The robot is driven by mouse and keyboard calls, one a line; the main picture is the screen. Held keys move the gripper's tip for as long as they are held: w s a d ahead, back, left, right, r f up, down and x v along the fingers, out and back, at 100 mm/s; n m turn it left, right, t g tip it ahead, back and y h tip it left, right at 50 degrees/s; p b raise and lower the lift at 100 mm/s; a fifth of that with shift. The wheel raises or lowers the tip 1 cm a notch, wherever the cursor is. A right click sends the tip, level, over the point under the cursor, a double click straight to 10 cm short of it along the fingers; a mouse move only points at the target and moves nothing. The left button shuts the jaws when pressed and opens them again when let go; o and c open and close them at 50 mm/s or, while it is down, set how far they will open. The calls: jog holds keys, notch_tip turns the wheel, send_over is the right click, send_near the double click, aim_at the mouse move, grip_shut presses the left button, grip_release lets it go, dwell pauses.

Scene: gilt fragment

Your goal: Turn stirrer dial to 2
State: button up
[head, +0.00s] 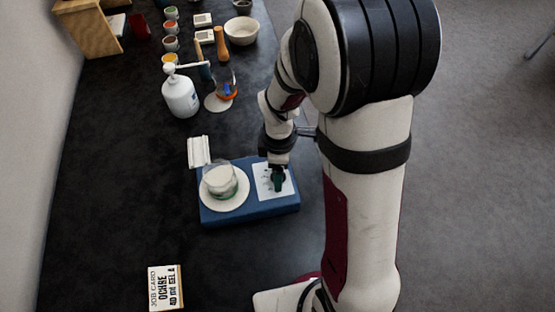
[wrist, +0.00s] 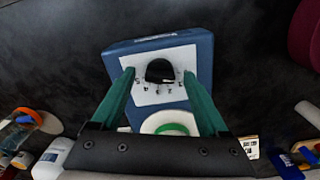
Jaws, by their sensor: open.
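The stirrer is a blue box (head: 240,214) on the dark bench, with a white plate and a beaker-like vessel (head: 220,180) on its left part. Its white dial panel (head: 264,185) is on the right. In the wrist view the black dial (wrist: 160,71) sits on the white panel (wrist: 148,95), with small dark marks around it, too small to read surely. My gripper (wrist: 159,73) is open, its green fingers on either side of the dial. I cannot tell whether they touch it. In the head view my gripper (head: 278,178) largely hides the dial.
A white ribbed object (head: 199,151) lies behind the stirrer. A white pump bottle (head: 180,96) and a glass vessel with orange and blue (head: 224,89) stand farther back, with cups and a bowl (head: 241,30). A job card (head: 165,287) is at the front. The bench's left side is clear.

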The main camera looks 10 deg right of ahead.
grip_shut()
jog(key=shift+m, duration=0.3)
jog(key=m, duration=1.1)
dwell(0.4)
dwell(0.4)
grip_release()
jog(key=shift+r, duration=0.1)
